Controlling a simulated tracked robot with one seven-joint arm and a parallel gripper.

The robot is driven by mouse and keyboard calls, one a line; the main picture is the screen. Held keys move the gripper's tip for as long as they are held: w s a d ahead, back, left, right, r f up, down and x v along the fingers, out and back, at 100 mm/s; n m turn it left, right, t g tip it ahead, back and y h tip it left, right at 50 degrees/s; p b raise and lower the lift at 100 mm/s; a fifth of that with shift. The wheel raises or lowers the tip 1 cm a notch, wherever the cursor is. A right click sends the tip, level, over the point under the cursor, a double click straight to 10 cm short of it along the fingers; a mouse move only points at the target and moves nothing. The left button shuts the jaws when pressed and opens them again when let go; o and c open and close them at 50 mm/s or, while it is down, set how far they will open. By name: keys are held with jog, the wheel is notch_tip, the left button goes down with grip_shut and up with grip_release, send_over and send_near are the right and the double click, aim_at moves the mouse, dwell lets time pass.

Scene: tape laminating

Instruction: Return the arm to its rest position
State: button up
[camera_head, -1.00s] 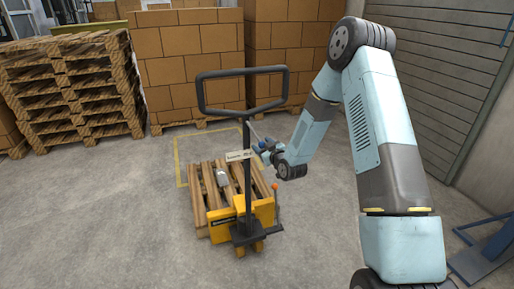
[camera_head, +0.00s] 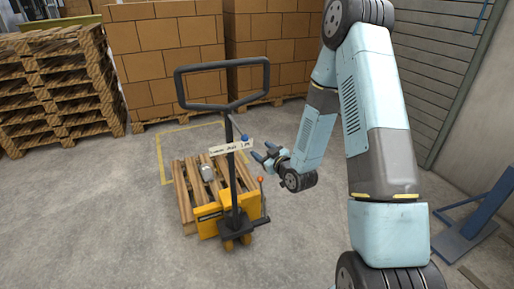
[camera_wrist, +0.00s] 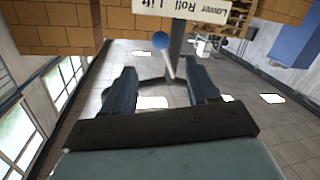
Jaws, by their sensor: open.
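My arm reaches from the right of the head view and bends down toward the pallet jack. My gripper (camera_head: 265,154) is open and empty, just right of the jack's upright handle (camera_head: 222,85). In the wrist view my gripper (camera_wrist: 163,88) shows its two blue-grey fingers apart with nothing gripped. A small lever with a blue knob (camera_wrist: 160,40) stands beyond the fingers, apart from them. The knob also shows in the head view (camera_head: 244,138), beside a white label (camera_head: 232,147) on the handle post.
Stacked pallets (camera_head: 60,85) and cardboard boxes (camera_head: 165,60) stand behind. A blue metal stand (camera_head: 482,212) is at right. The front left floor is clear.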

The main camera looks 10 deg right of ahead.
jog(key=shift+s+d, duration=0.25)
jog(key=shift+s, duration=0.25)
jog(key=s+d+r+m+g+h, duration=0.2)
jog(key=s+d+r+h, duration=0.15)
jog(key=r, duration=0.65)
jog(key=s+d+r+m+g+h, duration=0.1)
jog(key=s+d+r+g+h, duration=0.3)
jog(key=r, duration=0.5)
jog(key=s+d+r+m+g, duration=0.1)
jog(key=s+r, duration=0.4)
jog(key=s, duration=0.8)
jog(key=s+d+r+m+g, duration=0.2)
jog(key=s+r+m, duration=0.2)
jog(key=s, duration=0.9)
jog(key=shift+r+m+g, duration=0.3)
jog(key=shift+r, duration=0.3)
